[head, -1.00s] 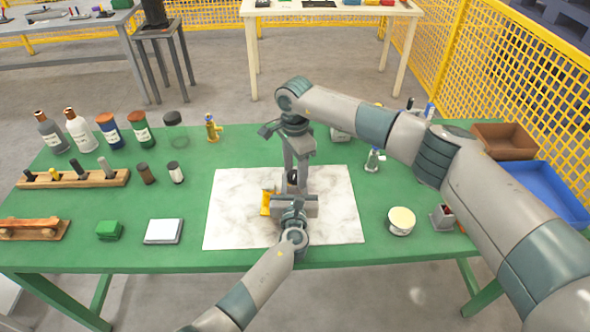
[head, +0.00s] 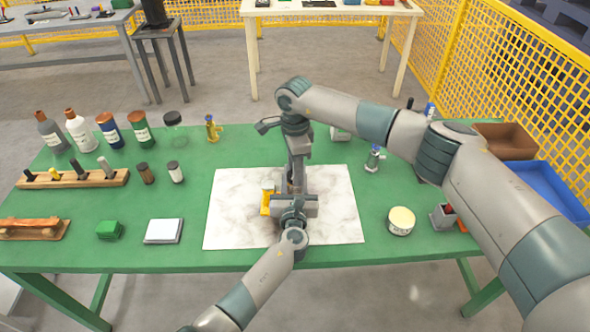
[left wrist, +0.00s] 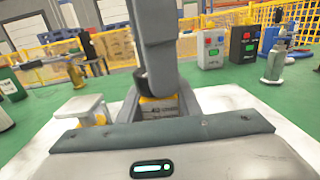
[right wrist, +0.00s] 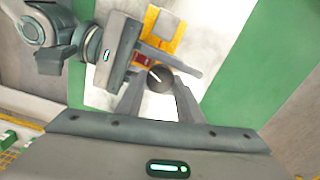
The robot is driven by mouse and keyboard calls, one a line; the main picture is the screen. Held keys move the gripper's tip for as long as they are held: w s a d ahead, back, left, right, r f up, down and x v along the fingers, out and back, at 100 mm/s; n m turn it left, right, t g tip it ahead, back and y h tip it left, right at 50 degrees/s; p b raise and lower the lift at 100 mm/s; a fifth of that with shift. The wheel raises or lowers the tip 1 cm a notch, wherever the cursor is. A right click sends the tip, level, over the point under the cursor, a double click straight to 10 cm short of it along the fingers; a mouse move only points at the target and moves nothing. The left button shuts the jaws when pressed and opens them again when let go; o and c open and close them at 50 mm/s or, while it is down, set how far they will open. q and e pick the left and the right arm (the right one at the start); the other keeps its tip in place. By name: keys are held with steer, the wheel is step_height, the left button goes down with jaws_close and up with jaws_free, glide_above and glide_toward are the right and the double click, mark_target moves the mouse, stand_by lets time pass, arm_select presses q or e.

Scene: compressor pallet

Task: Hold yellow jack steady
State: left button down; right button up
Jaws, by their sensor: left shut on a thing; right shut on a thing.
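The yellow jack (head: 266,203) stands on the white marbled mat (head: 235,190), with a pale flat block on top. It also shows in the right wrist view (right wrist: 177,45). My left gripper (head: 294,206) is low at the jack's right side and shut on it; its body hides much of the grip. In the left wrist view a yellow labelled part (left wrist: 158,106) shows beyond the gripper. My right gripper (right wrist: 160,88) comes down from above and is shut on a dark round part (right wrist: 160,77) beside the jack. A red part (right wrist: 142,62) lies near it.
Several bottles (head: 140,130) and a wooden holder (head: 75,178) stand at the left of the green table. A round tin (head: 401,220), a brown bin (head: 505,140) and a blue bin (head: 550,190) are at the right. My right arm crosses above the right side.

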steer(key=m, duration=1.3)
steer(key=shift+r, duration=0.1)
stand_by(0.5)
steer(key=o, duration=1.1)
steer(key=shift+c, duration=0.2)
step_height(320, 180, up, 12)
